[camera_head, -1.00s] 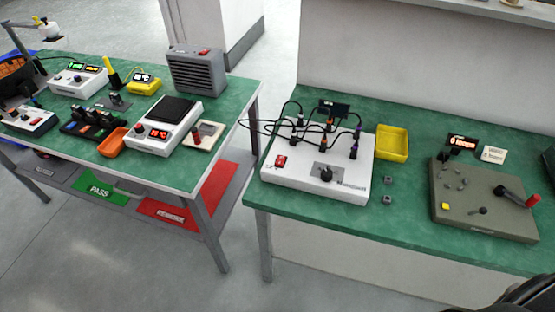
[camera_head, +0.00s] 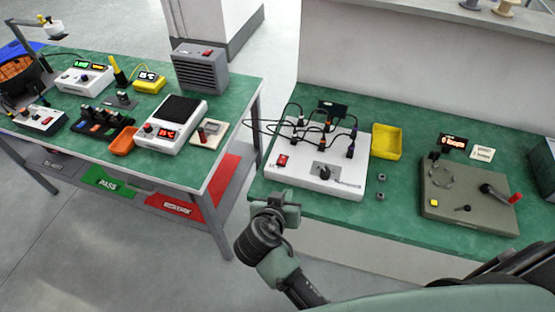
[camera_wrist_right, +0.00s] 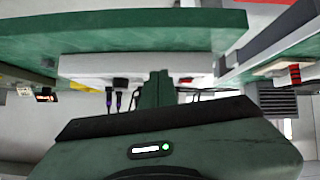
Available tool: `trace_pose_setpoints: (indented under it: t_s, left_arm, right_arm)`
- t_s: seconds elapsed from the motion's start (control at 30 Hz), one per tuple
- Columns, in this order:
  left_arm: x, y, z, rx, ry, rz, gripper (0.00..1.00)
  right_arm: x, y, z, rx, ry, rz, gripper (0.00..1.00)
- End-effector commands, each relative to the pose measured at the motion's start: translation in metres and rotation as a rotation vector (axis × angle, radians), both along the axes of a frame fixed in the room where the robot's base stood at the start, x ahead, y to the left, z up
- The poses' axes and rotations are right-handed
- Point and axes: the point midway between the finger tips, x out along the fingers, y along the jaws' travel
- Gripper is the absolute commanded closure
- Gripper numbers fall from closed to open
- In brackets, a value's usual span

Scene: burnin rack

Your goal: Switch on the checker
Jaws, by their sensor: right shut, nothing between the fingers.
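The checker is most likely the white box (camera_head: 308,183) on the green table at the right. It has a red rocker switch (camera_head: 283,160) at its left front and a dark knob (camera_head: 323,172) in the middle. I cannot tell the switch's position. Several cables with dark plugs stand on its top. My right gripper (camera_head: 283,203) is shut and empty, in front of the table edge, near the box's left front corner and apart from the switch. The right wrist view shows its fingers (camera_wrist_right: 157,88) before the white box (camera_wrist_right: 85,66), seen upside down. My left gripper is not in view.
A yellow tray (camera_head: 386,142) stands right of the box. Two small grey nuts lie in front of the tray. A grey-green panel (camera_head: 465,212) with a red-tipped lever is farther right. The left table (camera_head: 222,103) holds several instruments. A gap separates the tables.

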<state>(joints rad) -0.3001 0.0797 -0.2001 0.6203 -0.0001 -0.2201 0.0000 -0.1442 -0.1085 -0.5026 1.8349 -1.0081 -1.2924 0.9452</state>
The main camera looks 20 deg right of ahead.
Motion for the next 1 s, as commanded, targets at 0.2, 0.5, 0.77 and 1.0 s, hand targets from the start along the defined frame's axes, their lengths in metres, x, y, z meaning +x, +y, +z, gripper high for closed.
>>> trace_pose_setpoints:
  t_s: [0.2, 0.5, 0.77, 1.0]
  left_arm:
    - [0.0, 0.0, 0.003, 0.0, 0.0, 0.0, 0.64]
    - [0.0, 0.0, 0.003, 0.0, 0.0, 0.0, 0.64]
    - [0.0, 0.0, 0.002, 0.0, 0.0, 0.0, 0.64]
    - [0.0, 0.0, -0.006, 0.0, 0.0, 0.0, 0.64]
  right_arm:
    - [0.032, 0.027, 0.056, -0.016, -0.229, -0.05, 1.0]
    - [0.039, 0.034, 0.071, -0.018, -0.295, -0.06, 1.0]
    - [0.042, 0.031, 0.069, -0.019, -0.294, -0.059, 1.0]
    - [0.07, 0.011, 0.055, -0.022, -0.294, -0.059, 1.0]
